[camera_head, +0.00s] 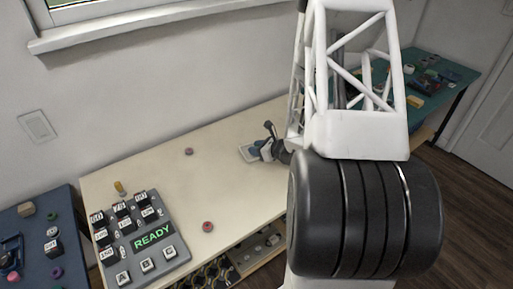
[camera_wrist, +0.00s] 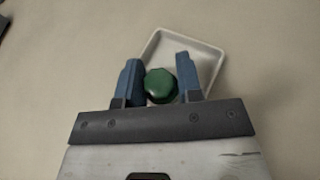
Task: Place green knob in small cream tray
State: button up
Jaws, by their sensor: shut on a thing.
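In the wrist view, my gripper (camera_wrist: 160,82) has its two blue fingers on either side of the green knob (camera_wrist: 160,84) and is shut on it. Behind the knob is the small cream tray (camera_wrist: 207,55), a shallow square with a raised rim. The knob and fingers overlap the tray's near part in this view, and I cannot tell whether the knob touches the tray floor. In the head view, my gripper (camera_head: 264,146) is over the tray (camera_head: 246,153) on the cream table, left of my arm. The knob cannot be made out there.
A grey panel (camera_head: 140,259) reading READY, with labelled blocks, stands at the table's left. A red knob (camera_head: 207,226) and a dull reddish knob (camera_head: 188,152) lie on the table (camera_head: 165,175). A yellow peg (camera_head: 119,187) is behind the panel. The table around the tray is clear.

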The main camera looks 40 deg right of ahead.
jog(key=shift+f, duration=0.1)
jog(key=o, duration=0.9)
jog(key=shift+r, duration=0.4)
jog(key=v, duration=1.2)
jog(key=shift+r, duration=0.1)
